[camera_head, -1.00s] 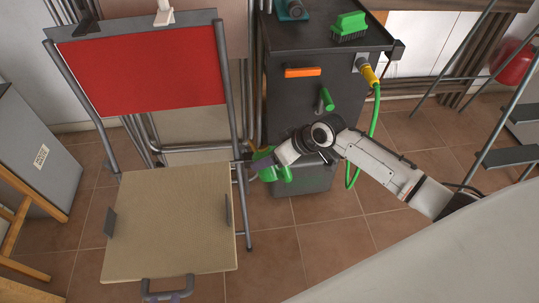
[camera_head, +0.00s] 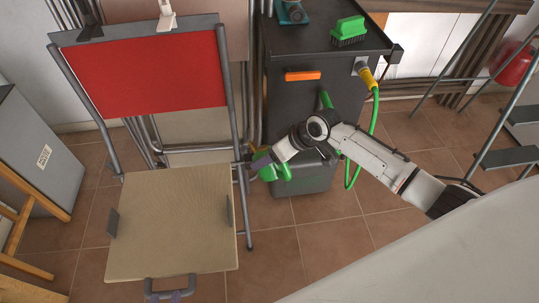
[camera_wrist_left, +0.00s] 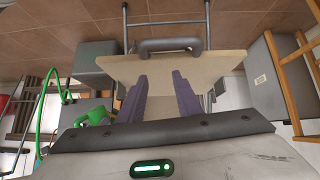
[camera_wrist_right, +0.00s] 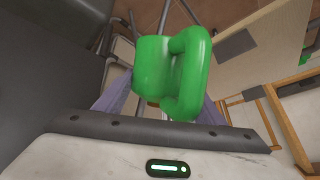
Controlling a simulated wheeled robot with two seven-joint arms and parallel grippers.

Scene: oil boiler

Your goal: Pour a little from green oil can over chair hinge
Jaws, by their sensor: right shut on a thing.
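The chair has a red back (camera_head: 150,72) and a light wooden seat (camera_head: 170,225). Its side joint (camera_head: 241,168), where the seat meets the metal frame, is by the seat's right back corner. My right gripper (camera_head: 262,163) is shut on the green oil can (camera_head: 280,173), just right of that joint. In the right wrist view the can (camera_wrist_right: 152,68) and its loop handle fill the middle; its spout is hidden. My left gripper (camera_wrist_left: 160,78) is open and empty near the grey handle (camera_wrist_left: 170,45) on the seat's front edge.
A dark cabinet (camera_head: 285,110) stands behind the can, with a green brush (camera_head: 349,29) on top and a green hose (camera_head: 373,120) on its right side. A grey box (camera_head: 315,178) is on the floor below.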

